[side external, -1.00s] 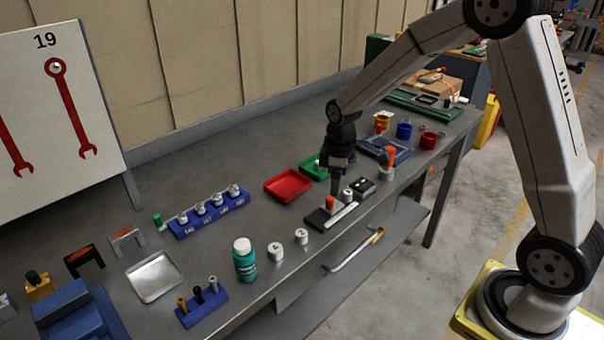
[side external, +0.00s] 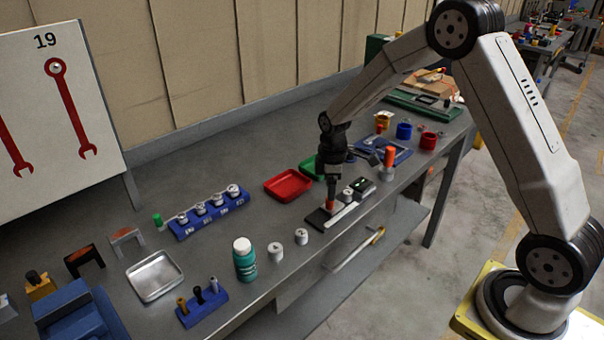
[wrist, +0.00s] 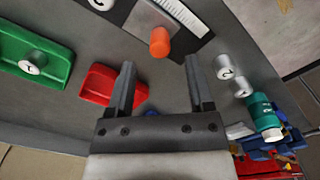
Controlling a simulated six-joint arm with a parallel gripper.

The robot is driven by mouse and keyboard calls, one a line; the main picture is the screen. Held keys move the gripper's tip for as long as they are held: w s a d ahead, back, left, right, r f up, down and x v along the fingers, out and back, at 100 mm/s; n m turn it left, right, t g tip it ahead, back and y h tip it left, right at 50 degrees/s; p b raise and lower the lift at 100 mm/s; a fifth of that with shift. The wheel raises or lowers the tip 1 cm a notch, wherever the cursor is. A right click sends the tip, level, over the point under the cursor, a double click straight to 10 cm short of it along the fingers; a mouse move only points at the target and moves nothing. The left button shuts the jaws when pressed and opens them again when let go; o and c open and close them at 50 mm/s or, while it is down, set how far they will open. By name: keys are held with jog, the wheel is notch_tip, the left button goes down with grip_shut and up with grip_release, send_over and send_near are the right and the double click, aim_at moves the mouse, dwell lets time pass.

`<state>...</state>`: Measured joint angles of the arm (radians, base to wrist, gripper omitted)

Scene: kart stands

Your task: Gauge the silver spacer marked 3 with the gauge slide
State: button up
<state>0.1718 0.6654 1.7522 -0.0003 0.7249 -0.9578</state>
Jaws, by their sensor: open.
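The gauge slide (side external: 318,218) is a dark base with a white scale and an upright orange knob (side external: 330,205); its scale also shows in the wrist view (wrist: 178,14). My gripper (wrist: 160,66) is open and empty. Its fingertips are at or just above the knob in the side view; in the wrist view the knob (wrist: 160,42) lies beyond the gap between them. A silver spacer (side external: 348,195) stands at the gauge's right end, its number unreadable. Two more silver spacers (side external: 301,236) (side external: 274,250) stand left of the gauge; one reads 2 in the wrist view (wrist: 225,67).
A red tray (side external: 287,197) lies behind the gauge. A green tray (wrist: 55,82) holds another silver spacer (wrist: 33,64). A teal bottle (side external: 245,266) and a blue rack (side external: 185,233) are to the left.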

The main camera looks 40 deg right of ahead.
aim_at(343, 201)
jog(key=shift+f, duration=2.2)
